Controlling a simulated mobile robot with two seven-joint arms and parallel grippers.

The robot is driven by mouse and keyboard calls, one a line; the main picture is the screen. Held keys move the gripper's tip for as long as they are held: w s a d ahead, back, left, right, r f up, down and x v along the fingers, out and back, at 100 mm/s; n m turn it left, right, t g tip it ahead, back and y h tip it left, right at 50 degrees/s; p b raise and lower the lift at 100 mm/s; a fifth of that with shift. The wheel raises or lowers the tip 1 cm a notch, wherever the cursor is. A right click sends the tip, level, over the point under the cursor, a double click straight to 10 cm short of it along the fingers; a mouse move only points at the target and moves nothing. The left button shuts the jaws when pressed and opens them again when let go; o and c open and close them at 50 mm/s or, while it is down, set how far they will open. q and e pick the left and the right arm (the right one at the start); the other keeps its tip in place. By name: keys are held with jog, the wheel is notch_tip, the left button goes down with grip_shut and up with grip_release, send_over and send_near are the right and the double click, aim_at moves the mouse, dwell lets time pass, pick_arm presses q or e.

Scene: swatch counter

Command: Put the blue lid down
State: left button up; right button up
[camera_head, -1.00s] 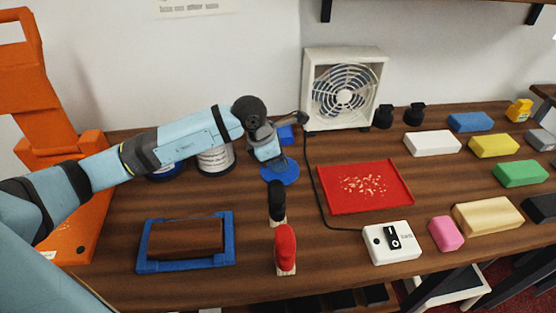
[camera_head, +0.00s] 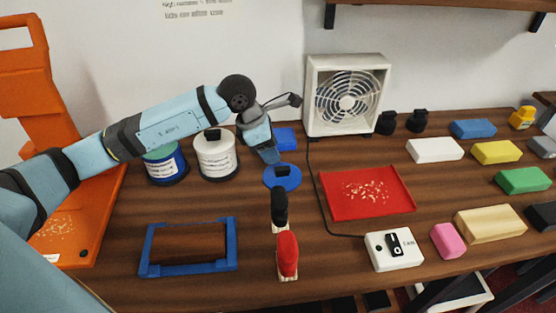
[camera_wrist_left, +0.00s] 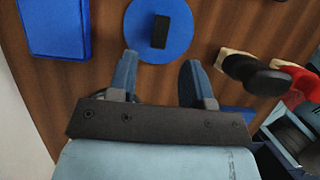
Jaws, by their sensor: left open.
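The blue lid (camera_head: 292,183) is a flat round disc with a black block handle (camera_head: 282,171). It lies flat on the wooden counter, left of the red tray. It also shows whole in the left wrist view (camera_wrist_left: 138,38), with nothing holding its handle. My left gripper (camera_head: 270,158) is open and empty just behind the lid. In the left wrist view its two fingers (camera_wrist_left: 158,72) are spread apart, with their tips short of the lid and bare wood between them. My right gripper is not in these frames.
Two cans, one blue-labelled (camera_head: 166,166) and one white (camera_head: 216,158), stand left of my gripper. A blue block (camera_head: 286,139) lies behind the lid. The red tray (camera_head: 395,203) and fan (camera_head: 348,98) are to the right.

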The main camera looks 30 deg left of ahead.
pick_arm(q)
jog(key=v, duration=0.5)
dwell(0.5)
